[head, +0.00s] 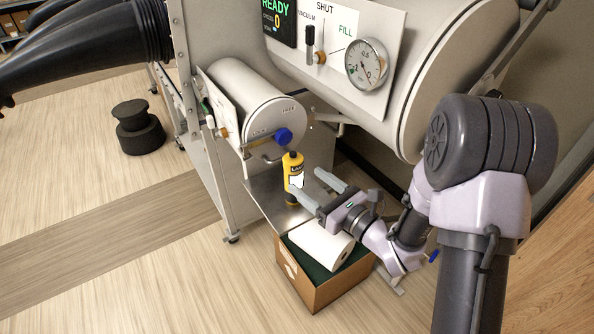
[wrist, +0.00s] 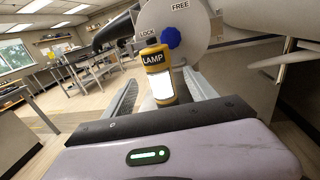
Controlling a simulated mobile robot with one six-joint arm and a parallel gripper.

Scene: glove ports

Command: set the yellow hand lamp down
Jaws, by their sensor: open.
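The yellow hand lamp (head: 293,168) has a black cap, a white panel and the word LAMP. It appears upright at the metal shelf (head: 262,192) below the small round port door; my finger hides part of its lower end. My gripper (head: 306,182) is open, with one finger on each side of the lamp's line. In the wrist view the lamp (wrist: 158,76) shows between the two spread fingers (wrist: 160,88), with clear gaps on both sides. The gripper body hides the lamp's foot there, so its contact with the shelf cannot be seen.
The port door (head: 272,122) with a blue knob (head: 283,137) is just behind the lamp. A cardboard box (head: 318,290) holding a white roll (head: 322,244) stands below my gripper. A pressure gauge (head: 367,64) is above. The floor at left is mostly free, apart from a black stool (head: 138,128).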

